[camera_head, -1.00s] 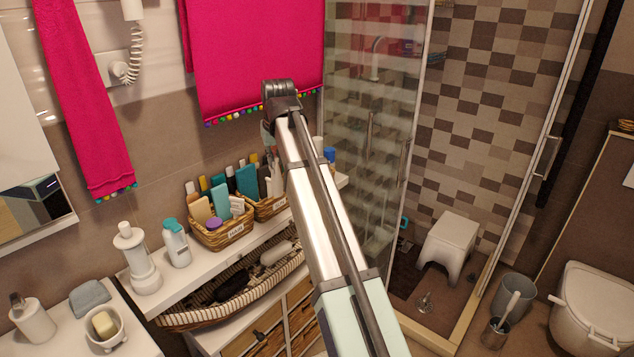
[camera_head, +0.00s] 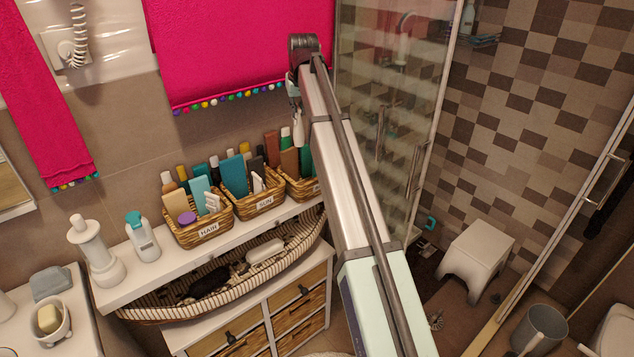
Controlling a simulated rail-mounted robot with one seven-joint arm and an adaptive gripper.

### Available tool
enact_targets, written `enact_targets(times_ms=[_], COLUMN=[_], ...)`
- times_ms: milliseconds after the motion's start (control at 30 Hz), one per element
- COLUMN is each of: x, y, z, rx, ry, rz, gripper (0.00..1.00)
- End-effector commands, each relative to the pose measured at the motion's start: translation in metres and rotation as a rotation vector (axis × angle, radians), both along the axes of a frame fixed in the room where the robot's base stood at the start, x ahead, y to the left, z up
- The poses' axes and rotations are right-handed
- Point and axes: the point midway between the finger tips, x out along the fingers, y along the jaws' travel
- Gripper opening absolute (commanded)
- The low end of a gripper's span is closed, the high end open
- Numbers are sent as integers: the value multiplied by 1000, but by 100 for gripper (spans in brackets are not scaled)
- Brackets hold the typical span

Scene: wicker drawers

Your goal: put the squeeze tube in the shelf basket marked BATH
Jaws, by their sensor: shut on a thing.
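My gripper (camera_head: 294,92) shows only in part beside my raised arm, above the baskets at the right end of the shelf. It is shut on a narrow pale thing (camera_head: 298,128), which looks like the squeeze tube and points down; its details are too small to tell. Wicker baskets stand in a row on the white shelf. The left one is the HAIR basket (camera_head: 211,231) and the middle one is the SUN basket (camera_head: 262,202). A third basket (camera_head: 303,190) is partly hidden by my arm and its label cannot be read. No BATH label is visible.
The baskets are crowded with bottles and boxes. A white pump bottle (camera_head: 95,255) and a teal-capped bottle (camera_head: 143,238) stand left on the shelf (camera_head: 118,285). A striped long basket (camera_head: 160,305) lies below. A pink towel (camera_head: 235,50) hangs behind; shower glass (camera_head: 385,110) stands right.

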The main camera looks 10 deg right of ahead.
Motion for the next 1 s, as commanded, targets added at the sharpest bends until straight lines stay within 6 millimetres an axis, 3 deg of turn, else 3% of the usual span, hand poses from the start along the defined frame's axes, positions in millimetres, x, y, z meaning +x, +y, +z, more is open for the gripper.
enact_targets(times_ms=[133, 233, 733, 1000], x=[5, 4, 4, 6], y=[1, 0, 0, 0], z=[-4, -19, -133, -155], rx=[0, -1, -1, -1], ry=[0, 2, 2, -1], rz=[5, 8, 8, 8], gripper=[0, 0, 0, 0])
